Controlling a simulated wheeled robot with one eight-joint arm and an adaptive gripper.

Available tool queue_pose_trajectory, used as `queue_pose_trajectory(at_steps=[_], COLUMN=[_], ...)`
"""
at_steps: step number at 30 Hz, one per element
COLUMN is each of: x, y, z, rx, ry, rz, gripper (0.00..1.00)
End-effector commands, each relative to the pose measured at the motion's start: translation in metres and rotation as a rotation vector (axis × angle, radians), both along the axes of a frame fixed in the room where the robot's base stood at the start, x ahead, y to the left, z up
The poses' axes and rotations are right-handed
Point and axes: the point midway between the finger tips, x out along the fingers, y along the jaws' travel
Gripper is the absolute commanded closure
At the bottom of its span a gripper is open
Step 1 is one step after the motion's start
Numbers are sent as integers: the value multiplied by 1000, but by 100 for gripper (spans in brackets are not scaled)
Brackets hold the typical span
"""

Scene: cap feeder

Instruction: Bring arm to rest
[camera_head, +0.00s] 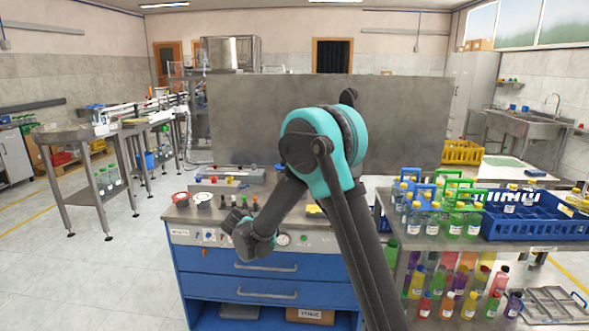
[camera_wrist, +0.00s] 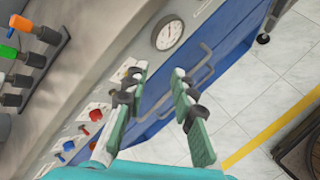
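My arm (camera_head: 343,215) rises from the bottom right of the head view, bends at a teal elbow joint and comes down over the front of the workbench. Its far end hangs by the bench's front edge; the fingers are not clear there. In the wrist view my gripper (camera_wrist: 158,73) has its two green-and-black fingers apart with nothing between them. They point past the bench's front panel, with a round gauge (camera_wrist: 169,32) beyond them. I cannot tell how far the fingers are from the panel.
The bench has blue drawers (camera_head: 265,264) with handles. Coloured connectors (camera_wrist: 22,60) stand at the wrist view's left. A blue crate (camera_head: 532,220) and bottle carriers (camera_head: 447,205) stand on a table at right. A grey panel (camera_head: 400,120) stands behind. Floor (camera_head: 110,270) at left is clear.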

Motion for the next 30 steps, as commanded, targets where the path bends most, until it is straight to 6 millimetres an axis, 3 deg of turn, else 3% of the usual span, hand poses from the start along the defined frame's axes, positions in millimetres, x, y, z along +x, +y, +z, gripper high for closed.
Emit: queue_pose_trajectory(at_steps=[1, 6, 15, 22, 27, 30], x=[-7, -42, -134, -219, -278, -302], y=[-30, -110, -221, -275, -294, -298], z=[8, 22, 31, 21, 8, 0], rx=[58, 274, 642, 913, 1097, 1177], ry=[9, 31, 43, 30, 15, 6], rz=[-71, -322, -788, -1159, -1418, -1532], gripper=[74, 74, 74, 74, 74, 74])
